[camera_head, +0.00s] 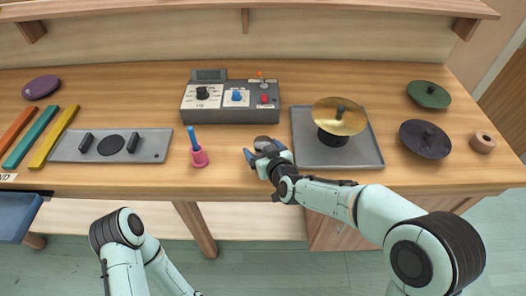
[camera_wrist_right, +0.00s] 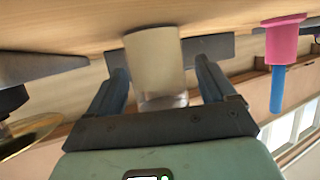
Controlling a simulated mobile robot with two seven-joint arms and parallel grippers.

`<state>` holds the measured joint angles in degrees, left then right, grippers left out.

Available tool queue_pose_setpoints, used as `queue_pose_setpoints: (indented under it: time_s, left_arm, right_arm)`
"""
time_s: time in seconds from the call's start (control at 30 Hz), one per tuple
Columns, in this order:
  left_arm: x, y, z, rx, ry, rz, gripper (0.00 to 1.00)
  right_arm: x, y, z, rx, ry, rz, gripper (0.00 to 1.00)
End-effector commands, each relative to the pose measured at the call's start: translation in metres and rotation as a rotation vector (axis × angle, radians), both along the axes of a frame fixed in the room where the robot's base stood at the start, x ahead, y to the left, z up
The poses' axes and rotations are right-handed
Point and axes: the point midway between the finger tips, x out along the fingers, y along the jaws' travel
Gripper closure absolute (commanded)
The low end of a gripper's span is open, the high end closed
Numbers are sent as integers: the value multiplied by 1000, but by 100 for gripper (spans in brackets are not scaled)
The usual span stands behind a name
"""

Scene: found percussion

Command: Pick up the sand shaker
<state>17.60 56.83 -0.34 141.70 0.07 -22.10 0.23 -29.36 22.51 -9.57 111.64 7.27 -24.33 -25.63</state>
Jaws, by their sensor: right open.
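The sand shaker looks like a pale beige cylinder with a clear, glassy end in the right wrist view (camera_wrist_right: 153,50). In the head view only a small brown-grey top (camera_head: 263,139) shows, the rest hidden behind my right gripper (camera_head: 262,156). The right gripper is open, and in its wrist view its two blue fingers stand on either side of the cylinder, with a visible gap on each side. My left arm shows at the lower left of the head view; its gripper is out of frame.
A pink holder (camera_head: 199,157) with a blue stick stands left of the right gripper. A grey control box (camera_head: 231,102) is behind it. A grey tray (camera_head: 357,153) bearing a brass cymbal (camera_head: 340,120) is close on the right.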

Motion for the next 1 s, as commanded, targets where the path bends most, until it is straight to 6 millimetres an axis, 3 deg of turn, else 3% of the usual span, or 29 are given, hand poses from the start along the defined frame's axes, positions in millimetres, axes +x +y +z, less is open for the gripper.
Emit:
queue_pose_setpoints:
  time_s: [0.33, 0.37, 0.53, 0.83, 1.0]
  left_arm:
    - [0, 0, 1, 0, 0, 0, 57]
    - [0, 0, 1, 0, 0, 0, 57]
    - [0, 0, 1, 0, 0, 0, 57]
    - [0, 0, 1, 0, 0, 0, 57]
    - [1, 0, 4, 0, -1, -1, 57]
  right_arm:
    - [10, 4, -3, 2, 0, -1, 16]
    - [10, 4, -3, 2, 0, -1, 23]
    - [10, 4, -3, 1, -1, 0, 78]
    - [10, 4, -1, 2, -2, 0, 80]
    - [10, 4, 11, 1, -4, -1, 80]
